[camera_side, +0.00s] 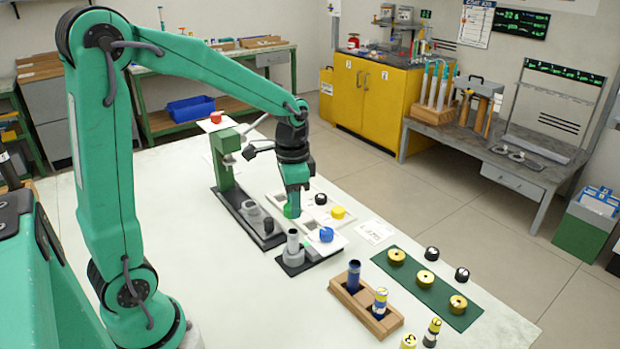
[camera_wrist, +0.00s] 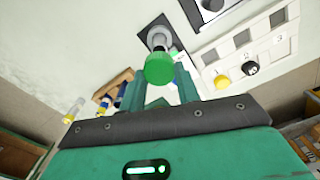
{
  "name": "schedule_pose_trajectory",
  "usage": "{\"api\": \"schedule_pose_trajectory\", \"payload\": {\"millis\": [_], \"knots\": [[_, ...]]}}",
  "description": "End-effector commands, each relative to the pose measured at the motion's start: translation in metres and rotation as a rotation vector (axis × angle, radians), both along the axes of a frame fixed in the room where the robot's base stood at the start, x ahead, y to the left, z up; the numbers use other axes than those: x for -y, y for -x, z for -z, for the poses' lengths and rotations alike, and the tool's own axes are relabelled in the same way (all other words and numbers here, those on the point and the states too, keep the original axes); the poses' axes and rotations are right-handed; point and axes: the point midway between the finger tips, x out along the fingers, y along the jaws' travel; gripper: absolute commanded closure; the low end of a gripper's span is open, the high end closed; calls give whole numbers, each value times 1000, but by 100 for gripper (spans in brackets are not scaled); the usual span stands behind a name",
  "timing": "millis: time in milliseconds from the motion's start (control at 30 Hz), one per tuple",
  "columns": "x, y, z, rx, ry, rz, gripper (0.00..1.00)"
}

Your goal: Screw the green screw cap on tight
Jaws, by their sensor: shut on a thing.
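The cap also shows between the fingers in the wrist view (camera_wrist: 160,68). I cannot tell how far it is above the tray. A grey threaded neck (camera_side: 293,238) stands upright and uncapped on a dark base, nearer the side camera and apart from the cap. In the wrist view the grey neck (camera_wrist: 158,38) shows just beyond the cap.
A green press (camera_side: 224,160) stands behind on a dark base. A wooden rack (camera_side: 365,310) and a green mat (camera_side: 440,293) with brass discs lie to the right. The front-left bench is clear.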

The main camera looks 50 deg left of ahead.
Motion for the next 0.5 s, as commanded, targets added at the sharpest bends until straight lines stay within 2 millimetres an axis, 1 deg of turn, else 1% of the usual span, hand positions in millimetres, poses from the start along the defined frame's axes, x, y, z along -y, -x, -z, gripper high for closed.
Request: {"api": "schedule_pose_trajectory", "payload": {"millis": [267, 500], "knots": [[0, 0, 11, -2, 0, 0, 89], [0, 0, 26, -2, 0, 0, 89]]}}
